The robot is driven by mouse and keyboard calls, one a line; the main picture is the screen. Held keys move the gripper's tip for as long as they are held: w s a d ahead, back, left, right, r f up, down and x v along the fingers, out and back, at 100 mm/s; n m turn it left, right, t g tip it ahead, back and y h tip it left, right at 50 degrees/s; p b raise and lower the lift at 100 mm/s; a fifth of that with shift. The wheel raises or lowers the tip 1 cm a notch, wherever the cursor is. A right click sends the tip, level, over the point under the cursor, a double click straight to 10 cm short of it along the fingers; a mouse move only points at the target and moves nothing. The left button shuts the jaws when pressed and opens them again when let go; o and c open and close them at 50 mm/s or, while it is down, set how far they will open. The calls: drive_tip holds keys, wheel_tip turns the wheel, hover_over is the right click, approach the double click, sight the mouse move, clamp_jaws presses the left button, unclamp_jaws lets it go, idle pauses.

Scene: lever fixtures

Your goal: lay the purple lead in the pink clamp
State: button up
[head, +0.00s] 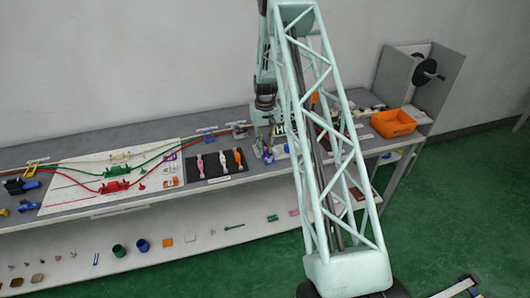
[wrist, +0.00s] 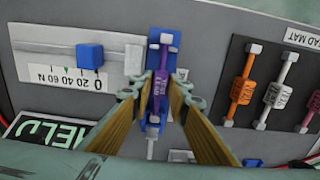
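In the head view my gripper (head: 266,138) points down over the blue holder (head: 267,157) on the bench. The lower end of the holder is partly hidden by the fingers. I cannot make out a pink clamp for certain in either view.
A force scale with a blue slider (wrist: 90,56) adjoins the holder. A dark lead mat (head: 215,170) carries several leads, among them an orange lead (wrist: 243,80) and a white lead (wrist: 278,88). An orange bin (head: 394,123) stands at the right. A white board (head: 75,190) bears coloured wires.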

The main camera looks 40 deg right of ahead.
sight(265, 148)
drive_tip(key=shift+c, duration=0.5)
drive_tip(key=c, duration=0.4)
drive_tip(key=shift+o, duration=0.2)
drive_tip(key=shift+r, duration=0.2)
drive_tip(key=shift+r, duration=1.6)
drive_tip(key=s+a, duration=0.3)
drive_tip(key=s, duration=0.4)
drive_tip(key=s+a+r, duration=0.1)
drive_tip(key=s+a, duration=0.3)
drive_tip(key=s, duration=0.3)
drive_tip(key=shift+a+r, duration=0.2)
drive_tip(key=shift+r, duration=0.05)
drive_tip(key=shift+s, duration=0.1)
drive_tip(key=shift+a, duration=0.1)
